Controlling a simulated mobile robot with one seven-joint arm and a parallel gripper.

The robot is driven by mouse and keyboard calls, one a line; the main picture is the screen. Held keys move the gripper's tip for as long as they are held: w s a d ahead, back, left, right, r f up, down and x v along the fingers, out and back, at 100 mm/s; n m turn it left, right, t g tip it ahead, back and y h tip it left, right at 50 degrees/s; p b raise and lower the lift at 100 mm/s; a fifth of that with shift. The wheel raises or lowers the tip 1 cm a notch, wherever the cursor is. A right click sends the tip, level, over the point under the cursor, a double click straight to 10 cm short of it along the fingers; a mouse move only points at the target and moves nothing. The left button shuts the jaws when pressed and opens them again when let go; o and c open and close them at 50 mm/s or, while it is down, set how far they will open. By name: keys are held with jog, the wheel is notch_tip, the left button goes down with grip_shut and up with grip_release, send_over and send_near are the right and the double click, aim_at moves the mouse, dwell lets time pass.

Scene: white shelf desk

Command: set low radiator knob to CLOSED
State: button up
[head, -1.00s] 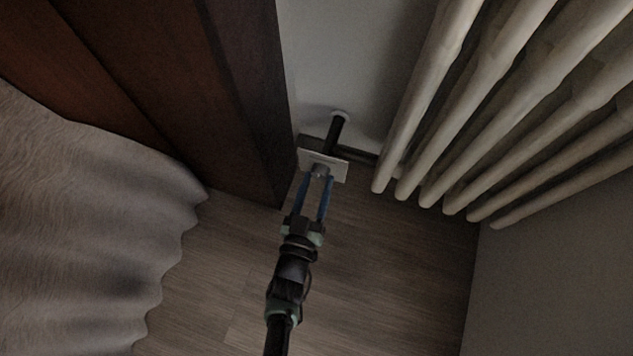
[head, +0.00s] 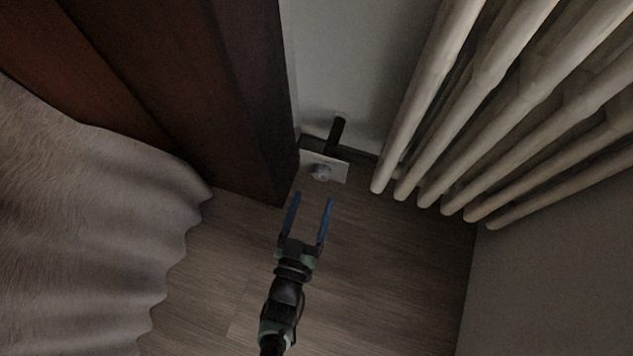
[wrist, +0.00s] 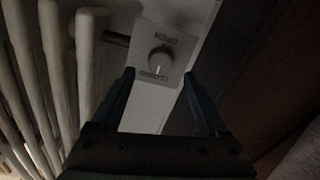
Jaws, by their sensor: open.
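The radiator knob (head: 320,173) is a small grey round knob on a pale square plate (head: 337,170), low by the wall near the floor. In the wrist view the knob (wrist: 159,60) shows a white pointer mark, aimed at the lower label on the plate (wrist: 178,48). One label sits above the knob and one below it; both are too blurred to read. My gripper (head: 311,196) is open and empty, a short way back from the knob. In the wrist view its two blue fingers (wrist: 158,80) stand apart, one at each side below the plate.
The white radiator (head: 480,110) stands to the right of the plate. A dark wooden panel (head: 245,110) rises close on the left. A dark pipe (head: 336,134) joins the wall behind the plate. A draped cloth (head: 90,220) hangs at left. Wooden floor (head: 390,270) is clear.

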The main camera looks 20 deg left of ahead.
jog(key=s+p, duration=0.1)
jog(key=s, duration=0.7)
jog(key=shift+d+p, duration=0.25)
jog(key=shift+p, duration=0.1)
jog(key=shift+r, duration=0.1)
